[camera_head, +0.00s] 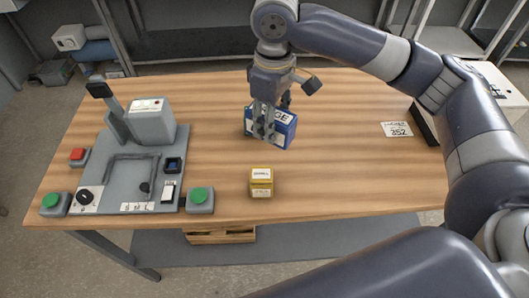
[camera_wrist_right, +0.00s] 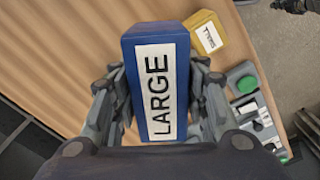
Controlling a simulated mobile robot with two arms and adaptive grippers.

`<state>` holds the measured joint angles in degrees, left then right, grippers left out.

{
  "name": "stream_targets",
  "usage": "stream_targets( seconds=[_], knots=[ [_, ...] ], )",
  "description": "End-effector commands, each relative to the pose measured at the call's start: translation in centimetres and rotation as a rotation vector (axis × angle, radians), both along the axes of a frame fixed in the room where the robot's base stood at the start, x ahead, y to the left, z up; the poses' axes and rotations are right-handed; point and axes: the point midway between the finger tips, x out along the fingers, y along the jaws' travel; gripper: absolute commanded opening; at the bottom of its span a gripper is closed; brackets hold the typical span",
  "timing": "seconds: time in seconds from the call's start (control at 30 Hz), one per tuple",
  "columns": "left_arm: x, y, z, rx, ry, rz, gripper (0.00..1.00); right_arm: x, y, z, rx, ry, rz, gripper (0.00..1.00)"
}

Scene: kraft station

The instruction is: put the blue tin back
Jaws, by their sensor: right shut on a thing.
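The blue tin (camera_head: 284,130) is a box with a white label reading LARGE. It also shows in the right wrist view (camera_wrist_right: 128,58), filling the middle between the fingers. My right gripper (camera_head: 268,132) is shut on the blue tin from above, over the middle of the wooden table. In the right wrist view my right gripper (camera_wrist_right: 158,100) has a finger on each side of the tin. Whether the tin touches the table is hard to tell. My left gripper is not in view.
A grey machine (camera_head: 150,125) with green and red buttons stands at the left. A label card reading 352 (camera_head: 398,129) lies at the right.

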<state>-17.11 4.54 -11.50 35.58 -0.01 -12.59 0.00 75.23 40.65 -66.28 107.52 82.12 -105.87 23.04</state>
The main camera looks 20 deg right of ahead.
Motion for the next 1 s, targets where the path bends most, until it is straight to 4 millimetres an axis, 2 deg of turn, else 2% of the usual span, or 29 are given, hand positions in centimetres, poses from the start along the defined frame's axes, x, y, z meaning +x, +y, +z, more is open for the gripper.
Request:
stream_targets(
  seconds=[0.2,0.4,0.53,0.7,0.87,1.0],
  knots=[
    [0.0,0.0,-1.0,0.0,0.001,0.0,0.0,2.5,1.3,-1.8,-0.005,0.009,0.362,0.06],
    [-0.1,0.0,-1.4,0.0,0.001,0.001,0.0,3.6,1.8,-2.6,-0.009,0.016,0.548,0.06],
    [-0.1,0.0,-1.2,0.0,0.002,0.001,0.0,3.8,1.8,-3.7,-0.01,0.02,0.587,0.06],
    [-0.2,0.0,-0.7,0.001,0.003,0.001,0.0,3.8,1.8,-6.4,-0.01,0.019,0.591,0.06],
    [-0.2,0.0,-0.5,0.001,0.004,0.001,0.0,3.8,1.8,-8.0,-0.01,0.018,0.59,0.06],
    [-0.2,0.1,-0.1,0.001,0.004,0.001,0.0,3.7,1.7,-10.2,-0.012,0.021,0.589,0.06]
  ],
)
